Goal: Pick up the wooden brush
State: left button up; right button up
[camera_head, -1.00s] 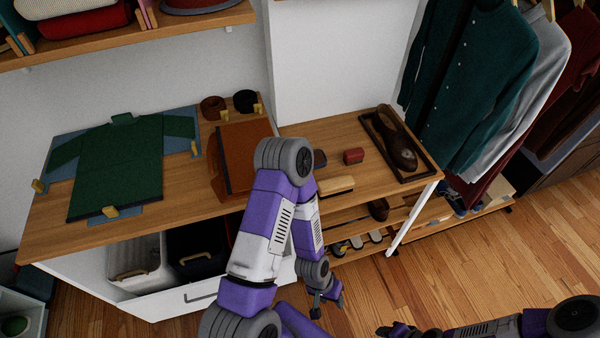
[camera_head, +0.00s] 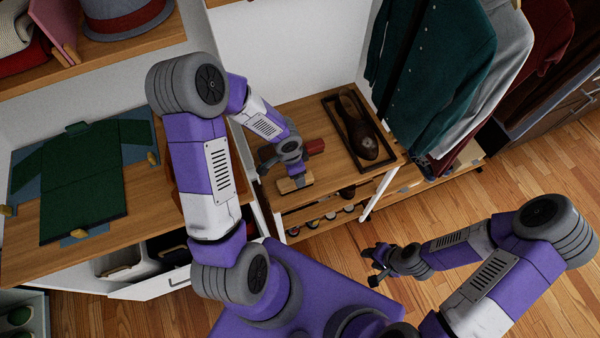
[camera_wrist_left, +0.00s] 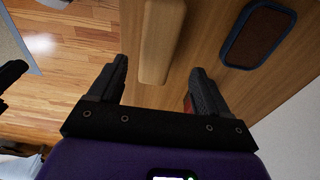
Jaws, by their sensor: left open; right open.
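The wooden brush (camera_head: 295,184) lies at the front edge of the wooden desk, partly covered by my left gripper (camera_head: 288,172) in the head view. In the left wrist view, the pale wooden brush (camera_wrist_left: 160,42) points lengthwise toward my open left gripper (camera_wrist_left: 158,68). Its near end lies between the lines of the two fingers, with a gap on each side; nothing is gripped. My right gripper (camera_head: 371,267) is open and empty, over the floor in front of the desk.
A red block (camera_head: 315,146) lies just behind the brush. A blue-rimmed dark item (camera_wrist_left: 258,35) lies beside the brush. Clothes (camera_head: 440,75) hang at the right; a low shoe shelf (camera_head: 330,212) sits below.

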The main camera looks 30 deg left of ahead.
pick_arm(q)
jog(key=f, duration=0.1)
jog(key=s+f+b, duration=0.1)
jog(key=f, duration=0.1)
jog(key=shift+f, duration=0.2)
jog(key=shift+w+d+f+b, duration=0.15)
jog(key=shift+f+b, duration=0.25)
jog(key=shift+f, duration=0.4)
jog(key=shift+w+a+f+b, duration=0.1)
jog(key=shift+f+b, duration=0.3)
jog(key=shift+f, duration=0.35)
pick_arm(e)
jog(key=f, duration=0.2)
jog(key=shift+s+f, duration=0.35)
pick_arm(q)
jog(key=c, duration=1.2)
notch_tip(320, 180, up, 10)
jog(key=p, duration=0.4)
jog(key=shift+r+p, duration=0.1)
jog(key=shift+p, duration=0.2)
pick_arm(e)
notch_tip(320, 180, up, 4)
jog(key=shift+r, duration=0.25)
